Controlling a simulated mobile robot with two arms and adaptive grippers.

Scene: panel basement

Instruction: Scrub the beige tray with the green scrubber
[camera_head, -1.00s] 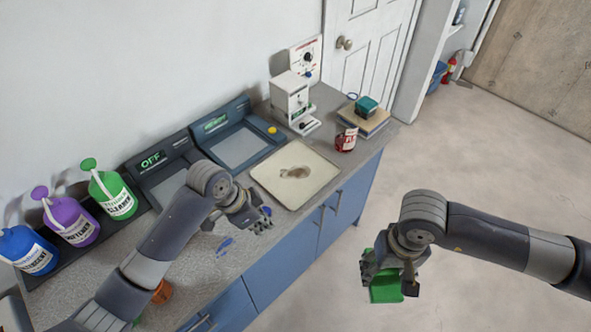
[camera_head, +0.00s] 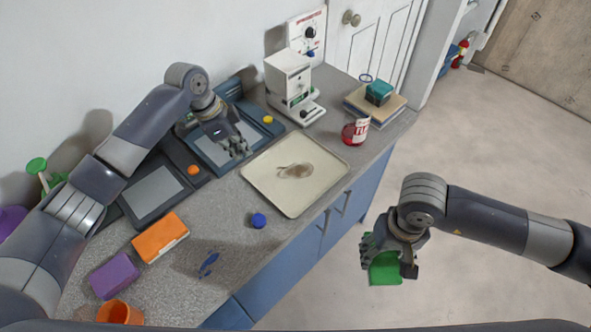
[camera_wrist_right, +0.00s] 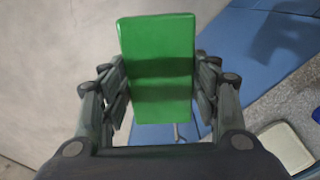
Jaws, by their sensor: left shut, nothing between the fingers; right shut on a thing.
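The beige tray (camera_head: 312,195) lies flat on the counter in the head view, with a brown stain (camera_head: 295,171) on its middle. A corner of the tray also shows at the lower right of the right wrist view (camera_wrist_right: 284,146). My right gripper (camera_head: 388,262) is shut on the green scrubber (camera_head: 385,273) and holds it out in front of the counter, over the floor and apart from the tray. The scrubber fills the middle of the right wrist view (camera_wrist_right: 158,75), between the fingers. My left gripper (camera_head: 236,150) is shut and empty, above the blue device left of the tray.
An orange block (camera_head: 160,238), a purple block (camera_head: 114,275), an orange cup (camera_head: 120,313) and a blue round knob (camera_head: 259,220) are on the counter's near left. A red jar (camera_head: 355,132) and a white machine (camera_head: 288,80) stand behind the tray. Blue cabinets (camera_head: 290,265) front the counter.

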